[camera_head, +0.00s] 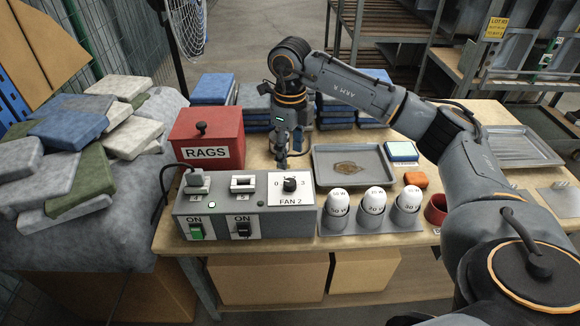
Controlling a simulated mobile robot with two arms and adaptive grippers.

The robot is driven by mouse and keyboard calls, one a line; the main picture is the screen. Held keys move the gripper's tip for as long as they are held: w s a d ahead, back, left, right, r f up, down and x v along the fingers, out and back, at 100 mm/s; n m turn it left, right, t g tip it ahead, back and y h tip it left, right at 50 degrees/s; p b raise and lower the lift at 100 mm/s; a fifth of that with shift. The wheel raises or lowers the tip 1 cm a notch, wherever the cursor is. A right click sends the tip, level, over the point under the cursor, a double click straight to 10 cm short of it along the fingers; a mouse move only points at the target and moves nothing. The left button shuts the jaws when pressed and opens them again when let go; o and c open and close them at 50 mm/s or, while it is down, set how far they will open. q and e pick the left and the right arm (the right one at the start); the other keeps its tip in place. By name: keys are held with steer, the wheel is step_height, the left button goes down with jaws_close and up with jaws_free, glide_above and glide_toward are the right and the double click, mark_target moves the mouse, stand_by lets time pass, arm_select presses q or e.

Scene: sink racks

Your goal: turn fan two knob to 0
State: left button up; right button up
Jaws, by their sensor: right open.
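The Fan 2 knob (290,185) is a small black knob on a white plate labelled FAN 2, at the right end of the grey control box (275,222). The marks 0 and 3 show to its left and right. I cannot tell exactly where the knob points. My right gripper (281,163) hangs fingers down just behind the box, close above and behind the knob. It is open, and I see nothing held in it. My left gripper is not in view.
The box also carries a plug, a socket and two ON switches, the left one green (196,231). A red RAGS box (207,138) stands to the left. White bulbs (374,201) in a stand are close on the right. A metal tray (388,174) lies behind them.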

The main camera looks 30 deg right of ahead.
steer(key=shift+r, duration=1.45)
